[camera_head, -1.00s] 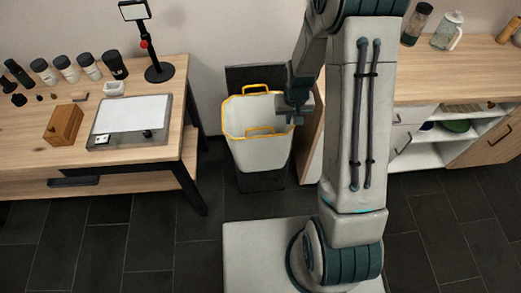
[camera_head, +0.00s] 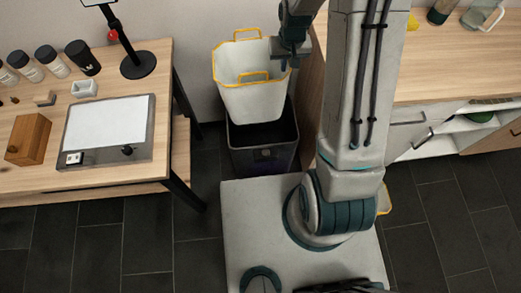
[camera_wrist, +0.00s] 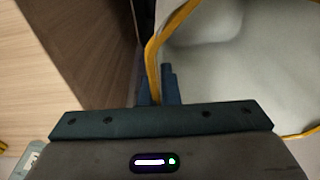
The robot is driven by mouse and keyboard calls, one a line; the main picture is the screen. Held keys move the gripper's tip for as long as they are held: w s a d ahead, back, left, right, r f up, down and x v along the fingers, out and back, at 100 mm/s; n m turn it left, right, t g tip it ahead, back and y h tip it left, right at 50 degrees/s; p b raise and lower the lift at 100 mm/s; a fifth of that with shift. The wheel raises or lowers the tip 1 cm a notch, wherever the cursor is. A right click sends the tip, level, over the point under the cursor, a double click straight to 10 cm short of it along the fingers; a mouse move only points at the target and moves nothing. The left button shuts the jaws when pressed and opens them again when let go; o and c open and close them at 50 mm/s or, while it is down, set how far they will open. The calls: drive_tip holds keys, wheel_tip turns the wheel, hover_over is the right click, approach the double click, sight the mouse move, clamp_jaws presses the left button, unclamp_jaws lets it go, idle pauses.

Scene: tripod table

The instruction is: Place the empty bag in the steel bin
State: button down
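The bag (camera_head: 252,98) is off-white with a yellow rim and yellow handles. It looks empty and hangs upright, open at the top. My gripper (camera_head: 290,58) is at its upper right edge. In the wrist view my gripper's fingers (camera_wrist: 158,88) are shut on the yellow rim of the bag (camera_wrist: 215,70). The bin (camera_head: 262,160) is dark and open-topped and stands on the floor. The bag's bottom shows over the bin's mouth, with the bin's dark inside around it. I cannot tell how far the bottom is above or within the rim.
A wooden table (camera_head: 150,170) with jars, a stand and a flat device is left of the bin. A wooden counter (camera_head: 450,80) is to the right, its side panel close to the bag. A yellow-edged object (camera_head: 384,200) shows partly behind my arm.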

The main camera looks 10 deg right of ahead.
wheel_tip(320, 180, down, 3)
drive_tip(key=b, duration=1.4)
drive_tip(key=shift+w+b, duration=0.1)
drive_tip(key=shift+b, duration=0.25)
drive_tip(key=shift+s+r+b, duration=0.1)
drive_tip(key=shift+s+b, duration=0.1)
drive_tip(key=shift+b, duration=0.75)
wheel_tip(320, 180, down, 28)
drive_tip(key=b, duration=0.4)
drive_tip(key=shift+r+b, duration=0.15)
drive_tip(key=shift+b, duration=0.15)
